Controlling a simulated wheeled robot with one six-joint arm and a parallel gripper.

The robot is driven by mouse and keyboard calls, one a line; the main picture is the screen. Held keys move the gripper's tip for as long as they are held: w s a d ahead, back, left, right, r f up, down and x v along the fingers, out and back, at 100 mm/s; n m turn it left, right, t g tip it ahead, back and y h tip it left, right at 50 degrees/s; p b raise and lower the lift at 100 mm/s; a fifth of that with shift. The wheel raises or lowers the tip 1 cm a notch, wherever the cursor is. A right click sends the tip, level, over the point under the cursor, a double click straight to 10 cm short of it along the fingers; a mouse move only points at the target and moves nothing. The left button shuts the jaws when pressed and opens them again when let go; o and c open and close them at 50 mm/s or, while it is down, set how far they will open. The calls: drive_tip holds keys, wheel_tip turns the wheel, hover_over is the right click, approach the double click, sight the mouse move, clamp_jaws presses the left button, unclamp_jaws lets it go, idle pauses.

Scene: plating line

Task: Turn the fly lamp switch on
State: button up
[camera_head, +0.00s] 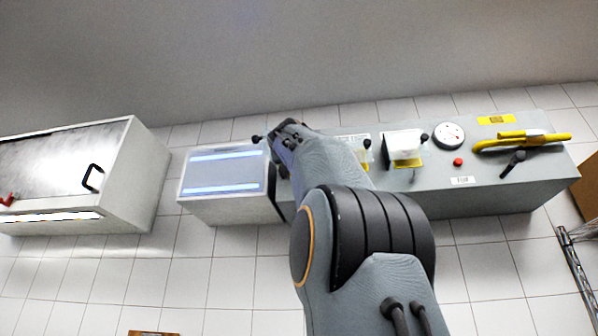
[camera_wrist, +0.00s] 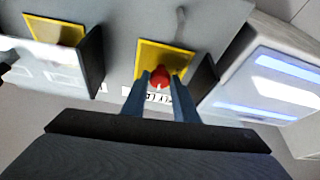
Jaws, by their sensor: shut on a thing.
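The fly lamp switch (camera_wrist: 159,72) shows in the wrist view as a red-tipped lever on a yellow plate (camera_wrist: 178,56), with a partly covered label below it. My gripper (camera_wrist: 160,80) has its two blue-grey fingers on either side of the red tip and is shut on it. The fly lamp (camera_wrist: 262,85), a box with glowing blue tubes, is at the right there. In the head view the fly lamp (camera_head: 222,172) is left of my arm. The switch and my fingertips are hidden behind my arm in that view.
A grey wall panel (camera_head: 492,200) carries a round gauge (camera_head: 449,135), a red button (camera_head: 458,161), a yellow handle (camera_head: 520,141) and a white covered switch (camera_head: 403,147). A dark guard (camera_wrist: 204,74) stands close to the fingers. A cabinet (camera_head: 140,180) is at the left.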

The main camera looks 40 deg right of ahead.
drive_tip(key=shift+r+m+g+h+b, duration=0.1)
drive_tip(key=shift+m+g+h+b, duration=0.3)
drive_tip(key=shift+m, duration=0.6)
drive_tip(key=o, duration=1.1)
drive_tip(key=shift+c, duration=0.2)
drive_tip(key=shift+a, duration=0.15)
drive_tip(key=b+v, duration=0.5)
drive_tip(key=v, duration=0.2)
drive_tip(key=shift+s+a+f+b, duration=0.2)
drive_tip(key=shift+f+b, duration=0.1)
drive_tip(key=shift+b, duration=0.1)
drive_tip(key=shift+s+d, duration=0.1)
